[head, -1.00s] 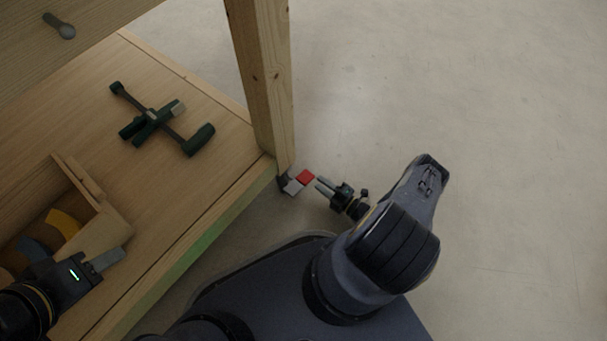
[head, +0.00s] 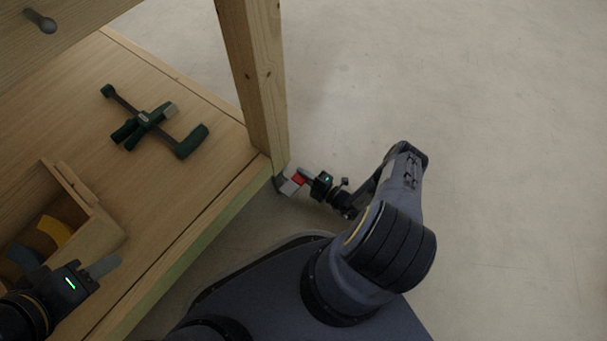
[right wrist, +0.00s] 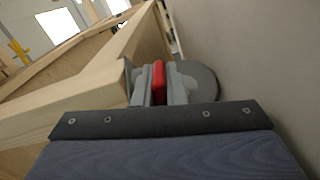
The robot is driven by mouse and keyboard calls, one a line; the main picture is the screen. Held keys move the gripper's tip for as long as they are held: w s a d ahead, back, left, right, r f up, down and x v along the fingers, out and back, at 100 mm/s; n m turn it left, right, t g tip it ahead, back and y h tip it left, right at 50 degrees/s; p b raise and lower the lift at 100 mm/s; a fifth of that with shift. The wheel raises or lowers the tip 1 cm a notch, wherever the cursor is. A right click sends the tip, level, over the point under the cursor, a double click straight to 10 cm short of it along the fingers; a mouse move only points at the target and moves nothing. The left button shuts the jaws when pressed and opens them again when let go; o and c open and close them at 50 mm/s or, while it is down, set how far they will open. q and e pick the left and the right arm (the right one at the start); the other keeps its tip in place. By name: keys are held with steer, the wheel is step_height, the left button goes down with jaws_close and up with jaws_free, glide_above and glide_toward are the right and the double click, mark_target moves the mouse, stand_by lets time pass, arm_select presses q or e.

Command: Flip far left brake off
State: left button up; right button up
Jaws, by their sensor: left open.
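The far left brake is a red pedal (head: 298,180) with a pale grey plate (head: 289,187) beside it, at the foot of the wooden leg (head: 262,85). In the right wrist view the red pedal (right wrist: 158,82) stands upright between grey parts, with a grey round wheel (right wrist: 205,82) to the right. My right gripper (head: 308,174) is at the pedal's right side, fingers close to or touching it; their gap cannot be made out. My left gripper (head: 102,267) is open and empty over the lower shelf, near the wooden box.
The lower shelf (head: 190,195) holds a dark green clamp (head: 145,118) and an open wooden box (head: 105,225) with coloured rolls. A panel with a knob (head: 40,20) is at the upper left. The floor (head: 480,120) to the right is clear.

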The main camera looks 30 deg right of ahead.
steer(key=shift+r+n, duration=0.1)
steer(key=shift+n, duration=0.2)
jaws_close()
steer(key=shift+r+n, duration=0.35)
steer(key=shift+n, duration=0.45)
steer(key=shift+s+a+r+n, duration=0.1)
steer(key=shift+r+n, duration=0.25)
steer(key=shift+n, duration=0.5)
steer(key=shift+r+n, duration=0.35)
steer(key=shift+n, duration=0.5)
steer(key=o, duration=0.6)
jaws_free()
steer(key=shift+o, duration=0.2)
steer(key=p+v, duration=0.2)
steer(key=v, duration=0.5)
steer(key=shift+s, duration=0.35)
